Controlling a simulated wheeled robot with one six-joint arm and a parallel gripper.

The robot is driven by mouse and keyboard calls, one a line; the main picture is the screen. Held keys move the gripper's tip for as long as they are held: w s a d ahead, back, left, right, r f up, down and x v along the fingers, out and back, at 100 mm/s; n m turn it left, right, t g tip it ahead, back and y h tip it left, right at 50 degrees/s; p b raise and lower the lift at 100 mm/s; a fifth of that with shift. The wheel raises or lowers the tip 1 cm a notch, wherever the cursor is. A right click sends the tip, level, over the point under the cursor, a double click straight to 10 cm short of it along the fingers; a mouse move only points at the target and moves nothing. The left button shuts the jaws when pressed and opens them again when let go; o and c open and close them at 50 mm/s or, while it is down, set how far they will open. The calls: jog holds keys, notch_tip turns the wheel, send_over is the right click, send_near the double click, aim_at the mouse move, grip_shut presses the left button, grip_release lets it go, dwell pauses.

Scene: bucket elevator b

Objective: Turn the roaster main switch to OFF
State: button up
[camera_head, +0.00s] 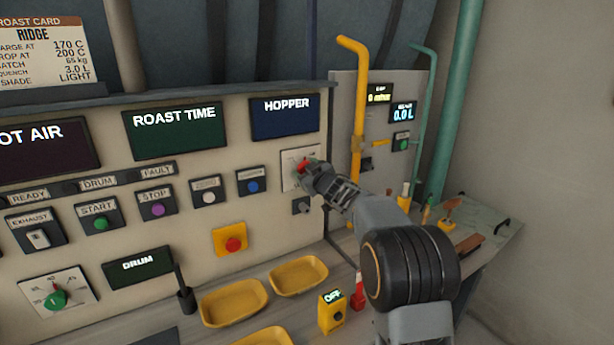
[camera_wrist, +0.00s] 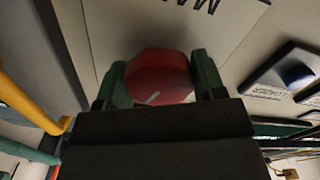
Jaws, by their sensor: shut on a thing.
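The main switch is a red rotary knob (camera_head: 302,165) on a pale plate (camera_head: 290,179) under the HOPPER display at the right end of the panel. In the wrist view the red knob (camera_wrist: 158,78) has a short white mark near its lower left. My gripper (camera_head: 314,172) reaches the knob from the right. In the wrist view my gripper (camera_wrist: 160,82) has its two green-padded fingers shut on the knob's left and right sides. The plate's lettering is cut off in the wrist view, and the switch's position cannot be read.
A blue button (camera_head: 252,186) is left of the switch, and a small dark fitting (camera_head: 301,205) is below it. A yellow pipe (camera_head: 358,110) stands to the right. Yellow trays (camera_head: 299,275) and a yellow box reading OFF (camera_head: 332,311) are on the counter below.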

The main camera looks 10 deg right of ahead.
jog(key=n+b, duration=0.3)
jog(key=n, duration=0.4)
jog(key=shift+f+b, duration=0.1)
jog(key=shift+b, duration=0.2)
jog(key=n+b, duration=0.2)
jog(key=n, duration=0.4)
dwell(0.4)
jog(key=o, duration=0.9)
jog(key=shift+b, duration=0.3)
jog(key=b+v, duration=0.2)
jog(key=v, duration=1.2)
